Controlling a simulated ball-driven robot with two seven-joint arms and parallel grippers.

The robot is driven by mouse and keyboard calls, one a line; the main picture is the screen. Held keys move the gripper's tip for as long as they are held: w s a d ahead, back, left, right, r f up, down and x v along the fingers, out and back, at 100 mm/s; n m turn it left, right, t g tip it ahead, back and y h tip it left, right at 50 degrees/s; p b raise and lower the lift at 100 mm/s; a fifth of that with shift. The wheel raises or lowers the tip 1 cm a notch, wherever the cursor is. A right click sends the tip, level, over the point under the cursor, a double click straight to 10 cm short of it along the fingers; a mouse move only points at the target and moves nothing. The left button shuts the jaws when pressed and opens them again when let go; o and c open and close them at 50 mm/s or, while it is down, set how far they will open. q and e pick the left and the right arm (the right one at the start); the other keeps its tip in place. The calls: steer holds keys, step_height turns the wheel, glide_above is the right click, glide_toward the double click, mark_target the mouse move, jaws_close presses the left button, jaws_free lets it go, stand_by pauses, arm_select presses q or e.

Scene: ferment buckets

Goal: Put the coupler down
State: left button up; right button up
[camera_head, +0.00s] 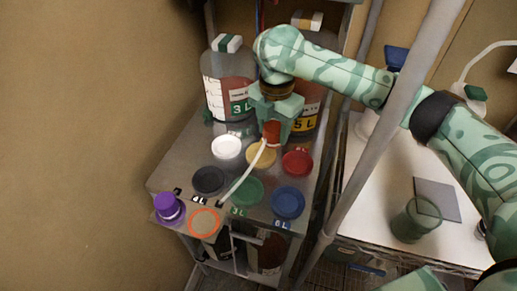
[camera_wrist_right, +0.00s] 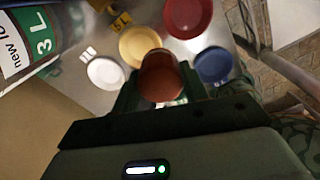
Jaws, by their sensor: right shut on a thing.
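My right gripper (camera_head: 272,138) is shut on a reddish-brown coupler (camera_head: 271,131). The coupler is held above the metal shelf top (camera_head: 180,165), over the yellow disc (camera_head: 261,156). A pale tube (camera_head: 240,180) slants from near the coupler down to the left, toward the orange-rimmed disc (camera_head: 204,222). In the right wrist view the coupler (camera_wrist_right: 160,80) sits between the fingers, its round end facing the camera. Its far end is hidden. My left gripper is not in view.
White (camera_head: 226,146), red (camera_head: 297,163), black (camera_head: 209,180), green (camera_head: 247,191) and blue (camera_head: 288,203) discs lie on the shelf. A 3 L bottle (camera_head: 214,97) and a 5 L bottle (camera_head: 311,110) stand behind. A purple-capped item (camera_head: 168,206) stands front left. A grey pole (camera_head: 375,155) crosses on the right.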

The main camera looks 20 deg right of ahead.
steer(key=f, duration=0.1)
steer(key=w+a+f+b, duration=0.1)
steer(key=w+f, duration=0.1)
steer(key=f, duration=0.1)
steer(key=shift+w+a+b, duration=0.1)
steer(key=shift+a+b, duration=0.05)
steer(key=shift+b, duration=0.15)
steer(key=shift+w+a+f, duration=0.1)
steer(key=shift+w+f, duration=0.15)
steer(key=shift+w, duration=0.05)
steer(key=f+b, duration=0.2)
steer(key=f, duration=0.2)
steer(key=shift+w+a+b, duration=0.2)
steer(key=shift+w+b, duration=0.15)
steer(key=shift+b, duration=0.05)
steer(key=shift+r, duration=0.25)
steer(key=o, duration=1.1)
steer(key=shift+f, duration=0.15)
steer(key=shift+c, duration=0.2)
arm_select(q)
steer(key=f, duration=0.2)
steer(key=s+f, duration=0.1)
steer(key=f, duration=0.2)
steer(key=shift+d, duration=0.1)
arm_select(e)
steer(key=shift+s, duration=0.1)
